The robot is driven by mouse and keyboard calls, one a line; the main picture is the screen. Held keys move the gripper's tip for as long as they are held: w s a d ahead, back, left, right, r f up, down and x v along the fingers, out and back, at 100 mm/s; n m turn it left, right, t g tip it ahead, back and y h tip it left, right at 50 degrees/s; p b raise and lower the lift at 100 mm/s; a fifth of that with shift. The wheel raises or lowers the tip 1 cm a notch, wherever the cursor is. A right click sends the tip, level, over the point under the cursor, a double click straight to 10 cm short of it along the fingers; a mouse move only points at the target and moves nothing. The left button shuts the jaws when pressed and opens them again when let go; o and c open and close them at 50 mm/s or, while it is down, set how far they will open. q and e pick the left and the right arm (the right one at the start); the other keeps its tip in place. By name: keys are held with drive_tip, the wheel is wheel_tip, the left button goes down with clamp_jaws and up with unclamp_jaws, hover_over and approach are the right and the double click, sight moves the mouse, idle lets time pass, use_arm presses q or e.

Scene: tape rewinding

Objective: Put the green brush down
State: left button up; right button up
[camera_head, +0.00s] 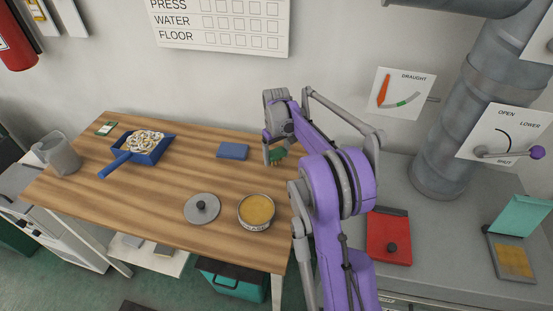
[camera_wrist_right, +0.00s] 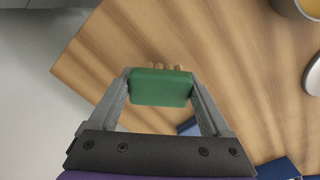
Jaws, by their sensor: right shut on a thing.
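My right gripper (camera_head: 275,158) is over the far right end of the wooden table (camera_head: 150,209). It is shut on the green brush (camera_head: 280,154), which is partly hidden by the fingers in the head view. In the right wrist view, the green block of the brush (camera_wrist_right: 160,88) sits between the two grey fingers, with pale bristles (camera_wrist_right: 165,67) at its far side. I cannot tell whether the brush touches the table. My left gripper is not in view.
A blue flat block (camera_head: 232,151) lies left of the brush. A round tin (camera_head: 256,211) and a grey lid (camera_head: 202,208) are nearer the front. A blue dustpan (camera_head: 122,159) with shavings and a grey jug (camera_head: 60,155) stand left. Bare wood lies between them.

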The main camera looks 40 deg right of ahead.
drive_tip(key=shift+f, duration=0.9)
drive_tip(key=o, duration=1)
drive_tip(key=shift+f, duration=0.15)
